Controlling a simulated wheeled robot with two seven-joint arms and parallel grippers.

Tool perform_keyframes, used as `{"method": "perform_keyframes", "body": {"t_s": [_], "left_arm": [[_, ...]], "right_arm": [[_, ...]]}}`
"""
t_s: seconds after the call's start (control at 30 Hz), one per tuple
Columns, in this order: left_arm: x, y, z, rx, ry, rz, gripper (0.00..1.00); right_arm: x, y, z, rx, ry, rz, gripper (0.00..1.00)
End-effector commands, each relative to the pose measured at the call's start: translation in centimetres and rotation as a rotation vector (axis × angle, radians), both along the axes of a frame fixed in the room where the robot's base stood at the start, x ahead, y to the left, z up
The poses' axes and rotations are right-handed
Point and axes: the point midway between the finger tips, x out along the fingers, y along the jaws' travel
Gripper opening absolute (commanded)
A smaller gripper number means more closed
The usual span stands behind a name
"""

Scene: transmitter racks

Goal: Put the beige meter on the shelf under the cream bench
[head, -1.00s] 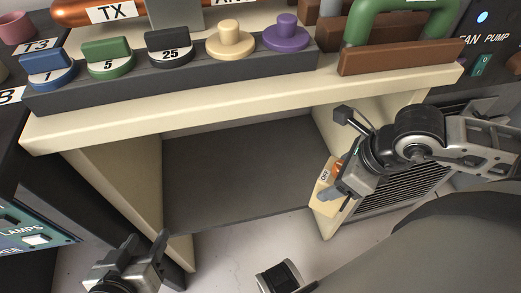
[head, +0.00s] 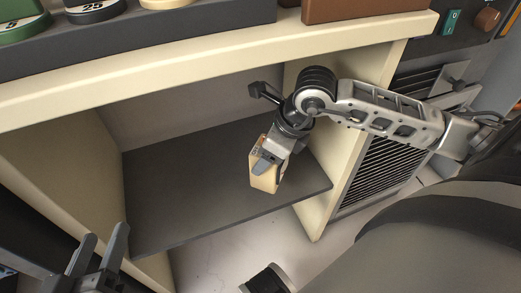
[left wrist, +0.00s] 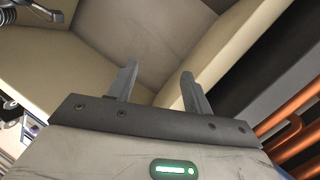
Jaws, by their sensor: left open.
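The beige meter (head: 264,181) is held by my right gripper (head: 269,163) in the head view. It appears in front of the right part of the dark grey shelf (head: 185,205) under the cream bench (head: 190,84). I cannot tell whether the meter touches the shelf. The gripper hides part of the meter. My left gripper (head: 102,240) is open and empty at the lower left, near the bench's left side panel. Its spread fingers also show in the left wrist view (left wrist: 160,76), with cream panels beyond them.
The shelf surface is otherwise bare. The bench's right side panel (head: 321,205) stands close to my right arm, with a louvred grille (head: 378,175) beyond it. Orange pipes (left wrist: 296,130) show in the left wrist view.

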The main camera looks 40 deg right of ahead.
Motion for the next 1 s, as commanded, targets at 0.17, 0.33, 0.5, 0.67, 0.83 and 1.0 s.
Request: {"method": "perform_keyframes", "body": {"t_s": [0.17, 0.33, 0.5, 0.67, 0.83, 1.0], "left_arm": [[0.0, -0.2, -0.1, -0.034, 0.002, -0.003, 0.50], [0.0, -0.2, 0.2, -0.056, -0.011, -0.004, 0.50], [0.1, -0.5, 0.2, -0.119, -0.020, -0.013, 0.50], [0.2, -0.6, 1.5, -0.152, -0.038, -0.017, 0.50], [0.1, -0.6, 1.6, -0.151, -0.042, -0.015, 0.50], [0.3, -0.5, 1.6, -0.146, -0.057, -0.011, 0.50]], "right_arm": [[1.3, 0.2, -1.5, 0.001, -0.004, 0.001, 0.31], [2.1, 0.4, -2.5, 0.002, -0.005, -0.001, 0.31], [2.1, 0.4, -5.4, 0.000, 0.000, -0.001, 0.31], [2.2, 0.4, -5.5, 0.000, -0.004, -0.001, 0.31], [2.2, 0.4, -5.5, 0.000, -0.004, -0.001, 0.31], [2.1, 0.4, -5.8, -0.001, 0.000, 0.000, 0.82]]}}
